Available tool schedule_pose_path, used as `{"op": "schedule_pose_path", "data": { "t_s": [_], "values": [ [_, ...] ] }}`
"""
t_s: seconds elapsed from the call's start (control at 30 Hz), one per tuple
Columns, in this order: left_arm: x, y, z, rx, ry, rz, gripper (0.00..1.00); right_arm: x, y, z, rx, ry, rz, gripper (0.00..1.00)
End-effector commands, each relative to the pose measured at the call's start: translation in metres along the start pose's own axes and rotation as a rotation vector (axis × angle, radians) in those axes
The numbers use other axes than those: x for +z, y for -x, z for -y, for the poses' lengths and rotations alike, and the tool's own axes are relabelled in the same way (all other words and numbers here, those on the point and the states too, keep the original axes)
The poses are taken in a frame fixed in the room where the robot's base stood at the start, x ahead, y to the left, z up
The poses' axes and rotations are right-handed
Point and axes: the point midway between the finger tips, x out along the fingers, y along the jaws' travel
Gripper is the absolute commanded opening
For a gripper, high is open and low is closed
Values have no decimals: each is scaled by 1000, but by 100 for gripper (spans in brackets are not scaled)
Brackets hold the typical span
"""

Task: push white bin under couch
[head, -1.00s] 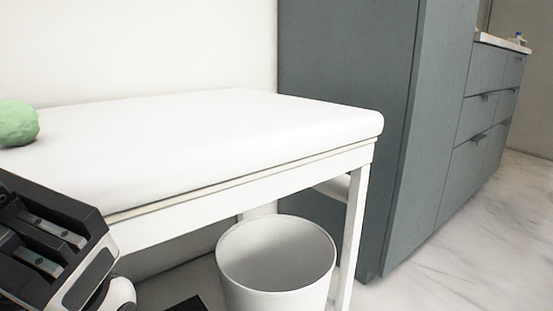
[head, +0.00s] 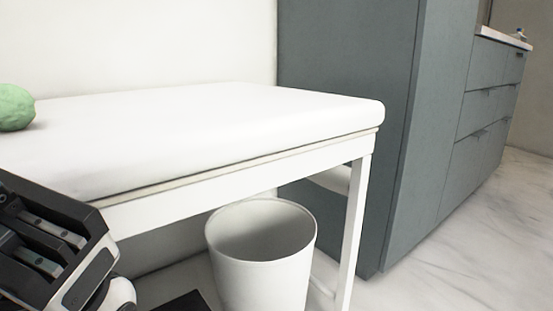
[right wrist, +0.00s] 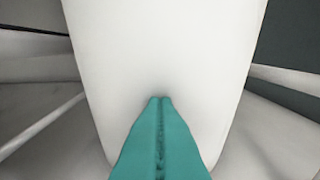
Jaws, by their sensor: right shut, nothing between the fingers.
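The white bin (head: 262,270) stands upright on the floor at the couch's near side, left of its front leg. Its far rim comes close to the lower edge of the white couch (head: 215,125) in the head view; how far it is underneath I cannot tell. In the right wrist view the bin's wall (right wrist: 160,50) fills the middle. My right gripper (right wrist: 160,98), with teal fingers, is shut and empty, its tips at the wall and seemingly touching it. My left gripper (head: 55,245) is at the lower left of the head view, away from the bin; its jaw state is unclear.
A green lumpy ball (head: 15,108) lies on the couch at the left. A tall grey cabinet (head: 345,120) stands just beyond the couch's right end. The couch's white front leg (head: 354,235) is close to the bin's right. Marble floor (head: 460,245) is clear at the right.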

Motion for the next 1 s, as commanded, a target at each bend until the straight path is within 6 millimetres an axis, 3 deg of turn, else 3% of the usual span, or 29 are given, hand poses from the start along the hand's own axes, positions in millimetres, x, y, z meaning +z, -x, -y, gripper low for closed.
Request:
{"op": "schedule_pose_path", "data": {
  "t_s": [0.27,0.37,1.0],
  "values": [
    [3,10,2,0,0,0,0,1,-21,0,1,0,1,0],
    [2,7,1,0,0,0,0,3,-19,0,1,-1,0,0],
    [-10,-30,-6,0,0,0,0,-2,38,0,0,-1,-2,0]
  ]
}}
